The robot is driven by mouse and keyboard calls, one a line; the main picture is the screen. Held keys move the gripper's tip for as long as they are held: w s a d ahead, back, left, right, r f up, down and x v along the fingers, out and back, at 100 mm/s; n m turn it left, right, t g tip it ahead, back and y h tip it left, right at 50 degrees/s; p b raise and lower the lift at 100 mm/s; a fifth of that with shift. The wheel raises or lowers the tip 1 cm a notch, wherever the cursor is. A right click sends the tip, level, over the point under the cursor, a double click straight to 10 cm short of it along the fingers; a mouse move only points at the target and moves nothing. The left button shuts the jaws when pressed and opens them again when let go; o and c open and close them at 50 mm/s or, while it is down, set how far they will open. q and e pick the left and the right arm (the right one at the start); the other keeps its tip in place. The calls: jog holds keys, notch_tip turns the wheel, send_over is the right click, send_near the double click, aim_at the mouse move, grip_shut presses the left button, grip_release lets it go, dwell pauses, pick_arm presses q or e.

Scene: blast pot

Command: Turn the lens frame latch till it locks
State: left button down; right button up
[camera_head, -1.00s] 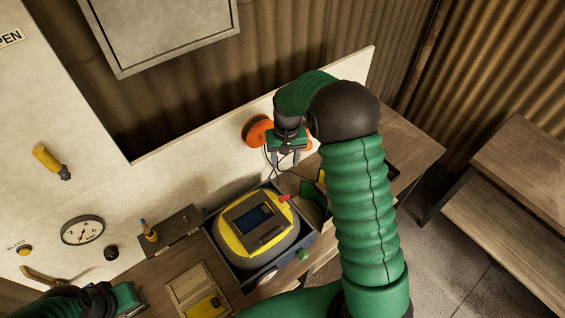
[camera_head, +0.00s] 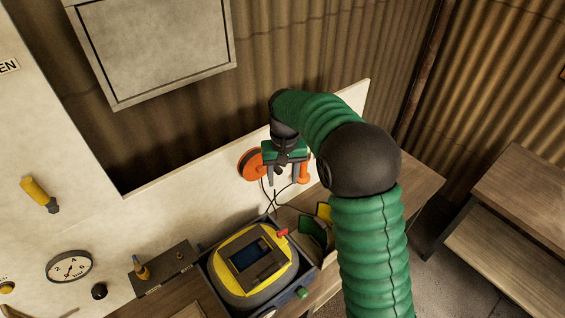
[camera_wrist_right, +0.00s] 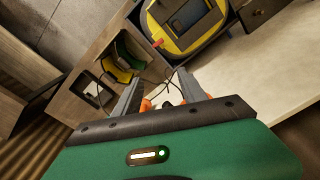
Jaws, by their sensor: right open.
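A yellow and grey hood (camera_head: 236,293) sits in a dark tray on the bench. A dark lens frame (camera_head: 260,272) with a blue-black window lies on its front. A red latch (camera_head: 282,232) sticks out at the frame's upper right corner; it also shows in the right wrist view (camera_wrist_right: 158,43). My right gripper (camera_head: 287,182) is open and empty, above and apart from the latch in the head view. Its two fingers (camera_wrist_right: 160,82) show apart in the wrist view, with the latch beyond them. My left gripper is out of view.
An orange disc (camera_head: 252,165) and an orange handle (camera_head: 303,172) are at the white board behind my right gripper, with dark cables hanging. Green and yellow pieces (camera_head: 313,231) lie in a bin right of the hood. A gauge (camera_head: 69,266) is at left.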

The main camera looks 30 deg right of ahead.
notch_tip(320, 180, up, 11)
jog(key=b, duration=0.2)
jog(key=shift+a, duration=0.25)
jog(key=shift+s+f, duration=0.1)
jog(key=shift+c, duration=0.3)
jog(key=shift+f+b, duration=0.3)
jog(key=shift+c, duration=1.1)
jog(key=f+n+b, duration=0.3)
jog(key=f+n, duration=0.1)
jog(key=f+n+b, duration=0.3)
jog(key=f+n, duration=0.1)
jog(key=f, duration=0.1)
jog(key=shift+s+f, duration=0.2)
jog(key=shift+c, duration=0.2)
jog(key=n+b, duration=0.6)
jog(key=n, duration=0.8)
send_over(282, 231)
notch_tip(282, 231, down, 11)
notch_tip(282, 231, down, 16)
jog(key=p, duration=0.4)
jog(key=shift+f, duration=0.25)
